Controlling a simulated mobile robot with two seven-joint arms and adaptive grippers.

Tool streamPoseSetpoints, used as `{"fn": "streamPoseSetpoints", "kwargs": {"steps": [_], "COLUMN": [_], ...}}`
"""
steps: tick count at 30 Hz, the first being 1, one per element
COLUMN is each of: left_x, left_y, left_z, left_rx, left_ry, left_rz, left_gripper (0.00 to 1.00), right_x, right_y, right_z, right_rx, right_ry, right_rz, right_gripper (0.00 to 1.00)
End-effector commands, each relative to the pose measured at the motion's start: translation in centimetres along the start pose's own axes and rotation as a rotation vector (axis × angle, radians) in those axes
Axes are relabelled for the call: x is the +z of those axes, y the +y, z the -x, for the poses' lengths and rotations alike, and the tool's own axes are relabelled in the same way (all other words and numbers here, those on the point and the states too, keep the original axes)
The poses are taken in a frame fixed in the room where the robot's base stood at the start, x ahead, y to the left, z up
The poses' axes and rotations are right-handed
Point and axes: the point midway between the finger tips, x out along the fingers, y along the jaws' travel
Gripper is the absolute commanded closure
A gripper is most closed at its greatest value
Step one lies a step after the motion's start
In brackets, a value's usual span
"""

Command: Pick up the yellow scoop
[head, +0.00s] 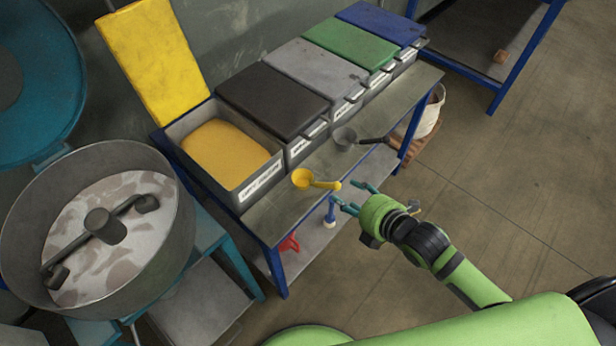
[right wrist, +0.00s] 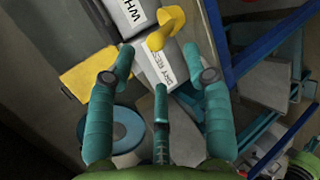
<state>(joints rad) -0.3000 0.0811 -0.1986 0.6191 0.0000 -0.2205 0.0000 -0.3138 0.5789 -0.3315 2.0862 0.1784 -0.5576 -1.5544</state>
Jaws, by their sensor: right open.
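The yellow scoop (head: 302,179) lies on the front ledge of the metal table, its handle pointing right toward my right gripper (head: 352,193). My right gripper is open and empty, with its teal fingers just right of the handle end and apart from it. In the right wrist view the scoop (right wrist: 170,24) shows at the top, beyond and between the spread fingertips (right wrist: 159,55). My left gripper is not in view.
A dark grey scoop (head: 345,138) lies farther back on the table ledge (head: 268,219). Behind the ledge stand an open bin of yellow powder (head: 226,156) and several lidded bins. A large mixing drum (head: 170,238) stands at left.

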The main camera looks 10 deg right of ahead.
Motion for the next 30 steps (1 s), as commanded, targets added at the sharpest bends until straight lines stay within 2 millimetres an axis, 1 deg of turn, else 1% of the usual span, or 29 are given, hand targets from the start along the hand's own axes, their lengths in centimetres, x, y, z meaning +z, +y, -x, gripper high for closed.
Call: {"fn": "streamPoseSetpoints", "kwargs": {"steps": [1, 5, 8, 13, 15, 18, 21, 26, 27, 29, 30], "left_x": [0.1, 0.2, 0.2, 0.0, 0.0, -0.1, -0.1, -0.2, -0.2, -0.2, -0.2], "left_y": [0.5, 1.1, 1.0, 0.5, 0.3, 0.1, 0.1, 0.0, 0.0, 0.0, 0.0], "left_z": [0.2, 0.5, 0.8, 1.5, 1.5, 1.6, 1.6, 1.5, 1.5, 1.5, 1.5], "left_rx": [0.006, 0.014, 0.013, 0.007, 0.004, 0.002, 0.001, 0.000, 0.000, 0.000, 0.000], "left_ry": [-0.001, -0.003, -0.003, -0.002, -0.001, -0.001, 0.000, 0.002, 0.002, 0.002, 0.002], "left_rz": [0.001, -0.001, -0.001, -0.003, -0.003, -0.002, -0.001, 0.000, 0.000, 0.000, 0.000], "left_gripper": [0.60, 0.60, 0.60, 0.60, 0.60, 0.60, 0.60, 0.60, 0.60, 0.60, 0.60], "right_x": [0.0, 0.1, 0.2, 0.5, 0.4, 0.4, 0.4, 0.4, 0.4, 0.4, 0.4], "right_y": [0.4, 0.5, 0.5, 0.6, 0.5, 0.4, 0.4, 0.3, 0.3, 0.3, 0.3], "right_z": [-0.2, -1.5, -2.4, -4.6, -5.6, -6.4, -6.8, -6.8, -6.8, -6.8, -6.8], "right_rx": [0.005, 0.006, 0.006, 0.006, 0.006, 0.005, 0.006, 0.006, 0.006, 0.006, 0.005], "right_ry": [0.001, 0.000, 0.000, 0.000, 0.000, 0.000, 0.000, 0.000, 0.000, 0.000, 0.000], "right_rz": [0.007, 0.008, 0.007, 0.006, 0.006, 0.008, 0.009, 0.009, 0.009, 0.008, 0.008], "right_gripper": [0.49, 0.49, 0.49, 0.49, 0.49, 0.49, 0.49, 0.49, 0.53, 0.77, 0.93]}}
